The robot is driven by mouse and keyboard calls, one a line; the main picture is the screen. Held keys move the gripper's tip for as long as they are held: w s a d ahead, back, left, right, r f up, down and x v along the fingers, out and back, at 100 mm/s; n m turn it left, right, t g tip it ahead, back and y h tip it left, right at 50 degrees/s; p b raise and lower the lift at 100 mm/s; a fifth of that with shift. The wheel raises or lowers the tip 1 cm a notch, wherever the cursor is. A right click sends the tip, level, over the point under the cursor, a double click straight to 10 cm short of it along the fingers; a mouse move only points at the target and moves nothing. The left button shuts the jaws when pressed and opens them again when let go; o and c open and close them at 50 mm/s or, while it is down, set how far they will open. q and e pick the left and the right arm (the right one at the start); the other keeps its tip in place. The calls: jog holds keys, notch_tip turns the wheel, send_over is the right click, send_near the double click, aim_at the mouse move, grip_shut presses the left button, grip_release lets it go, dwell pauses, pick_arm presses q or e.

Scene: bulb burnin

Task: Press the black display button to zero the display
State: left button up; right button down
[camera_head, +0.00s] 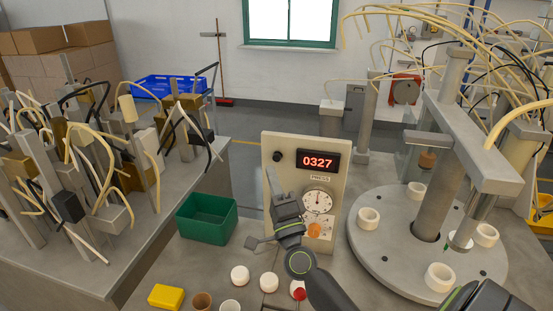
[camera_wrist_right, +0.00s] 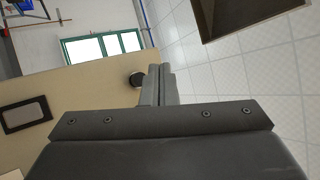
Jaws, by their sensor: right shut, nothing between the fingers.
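The black display button (camera_head: 277,156) is a small round knob at the upper left of an upright cream panel (camera_head: 341,160). Beside it, a dark display (camera_head: 318,161) shows 0327 in red digits. My right gripper (camera_head: 270,172) is shut and empty, its fingertips just below the button in the head view. In the right wrist view, the button (camera_wrist_right: 137,80) stands out from the panel close beside the fingertips (camera_wrist_right: 154,72). I cannot tell whether they touch it. My left gripper is not in view.
A round dial (camera_head: 318,201) and an orange knob (camera_head: 314,230) are lower on the panel. A green bin (camera_head: 207,218) stands left of it. A grey turntable (camera_head: 385,258) with white rings is at right. Several caps and a yellow block (camera_head: 166,297) lie in front.

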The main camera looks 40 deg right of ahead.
jog(key=shift+w+d, duration=0.9)
jog(key=shift+d, duration=0.15)
dwell(1.4)
jog(key=shift+w+d, duration=0.3)
jog(key=shift+d, duration=0.05)
jog(key=shift+w+d, duration=0.3)
jog(key=shift+d, duration=0.05)
dwell(0.7)
jog(key=shift+s+a, duration=0.1)
jog(key=shift+a, duration=0.05)
jog(key=shift+s+a+p, duration=0.35)
jog(key=shift+s+a, duration=0.15)
jog(key=shift+a, duration=0.05)
jog(key=shift+a, duration=0.1)
jog(key=shift+s+a, duration=1.65)
jog(key=shift+a, duration=0.2)
